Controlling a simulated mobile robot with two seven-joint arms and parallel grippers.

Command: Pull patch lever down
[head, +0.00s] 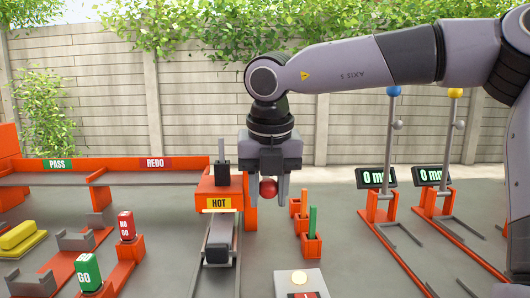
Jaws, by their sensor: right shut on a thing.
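The patch lever's round red knob (267,189) shows between the fingertips of my right gripper (267,193), at the right side of the orange unit with the yellow HOT label (218,203). My right gripper points down and is shut on this knob. The lever's arm is mostly hidden behind the gripper, so I cannot tell its angle. A grey bar (219,238) lies on the track under and in front of the HOT unit. My left gripper is not in view.
Orange holders (310,246), one with a green stick, stand right of the lever. Two gauge stands reading 0 mm (376,177) are farther right. GO (88,272) and NO GO (126,226) blocks stand left. A grey box with a pale round button (299,278) is in front.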

